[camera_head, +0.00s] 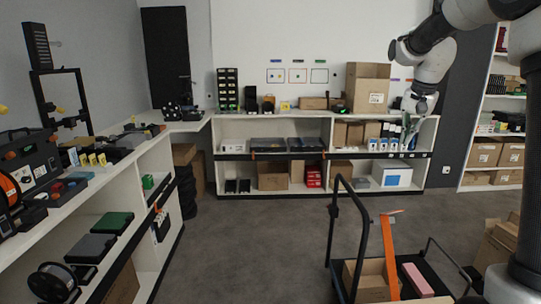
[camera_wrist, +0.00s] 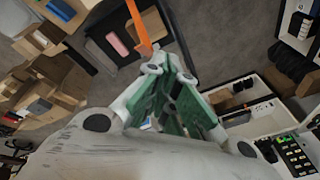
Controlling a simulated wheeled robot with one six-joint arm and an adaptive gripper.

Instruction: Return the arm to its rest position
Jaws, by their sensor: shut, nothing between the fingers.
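My white and grey arm (camera_head: 436,62) reaches in from the upper right of the head view and bends down in front of the back shelf. My gripper (camera_head: 408,128) hangs at its end, pointing down, small in this view. In the wrist view my gripper (camera_wrist: 172,122) shows its green and white fingers drawn together. I see nothing held between them. The exact fingertips are hard to make out.
A black cart (camera_head: 335,225) with an orange upright (camera_head: 389,255), cartons and a pink box (camera_head: 417,279) stands at the lower right. The back shelf (camera_head: 290,201) and left shelf (camera_head: 148,165) hold goods. Grey floor (camera_head: 255,240) between them is clear.

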